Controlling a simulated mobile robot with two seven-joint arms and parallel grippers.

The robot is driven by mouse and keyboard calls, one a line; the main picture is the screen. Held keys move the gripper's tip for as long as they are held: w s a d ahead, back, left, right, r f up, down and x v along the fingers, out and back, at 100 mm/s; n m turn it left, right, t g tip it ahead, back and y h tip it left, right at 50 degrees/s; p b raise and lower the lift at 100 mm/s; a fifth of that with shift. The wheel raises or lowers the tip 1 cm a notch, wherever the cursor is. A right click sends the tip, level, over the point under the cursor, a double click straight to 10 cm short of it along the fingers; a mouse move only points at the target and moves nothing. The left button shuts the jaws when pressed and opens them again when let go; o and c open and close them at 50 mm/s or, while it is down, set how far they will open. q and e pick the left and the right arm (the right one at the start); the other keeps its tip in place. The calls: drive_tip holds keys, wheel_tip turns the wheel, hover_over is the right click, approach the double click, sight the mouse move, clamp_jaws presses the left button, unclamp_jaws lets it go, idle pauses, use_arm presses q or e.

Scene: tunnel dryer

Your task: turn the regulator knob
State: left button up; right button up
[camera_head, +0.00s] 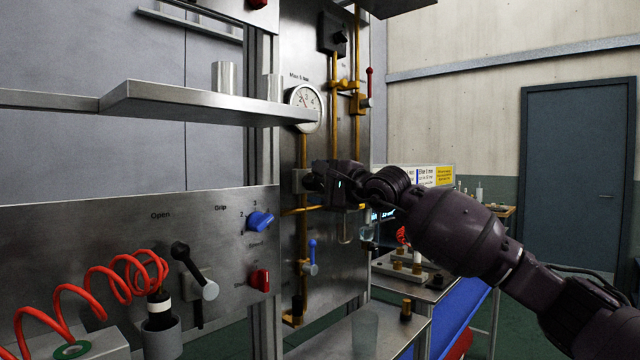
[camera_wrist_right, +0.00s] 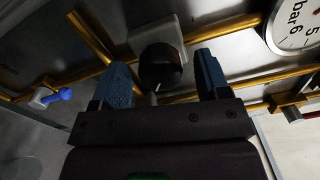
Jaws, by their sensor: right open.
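The regulator knob (camera_wrist_right: 160,66) is a dark round knob in front of a pale regulator body (camera_wrist_right: 158,32) in the right wrist view. In the head view the regulator body (camera_head: 301,181) shows on the steel panel, with the knob mostly hidden by my gripper. My right gripper (camera_wrist_right: 158,82) is open, with one blue-padded finger on each side of the knob. Both fingers look apart from the knob. In the head view my right gripper (camera_head: 322,183) is at the regulator, its fingers hard to make out. My left gripper is not in view.
A pressure gauge (camera_head: 305,108) sits above the regulator, and brass pipes (camera_head: 303,235) run along the panel. A blue-handled valve (camera_head: 312,258) is below. A steel shelf (camera_head: 200,102) juts out at left. A red coiled hose (camera_head: 95,285) is at lower left.

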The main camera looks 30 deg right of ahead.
drive_tip(key=shift+s+d, duration=0.2)
drive_tip(key=shift+s, duration=0.35)
drive_tip(key=p+v, duration=0.1)
drive_tip(key=v, duration=0.8)
drive_tip(key=shift+s, duration=0.3)
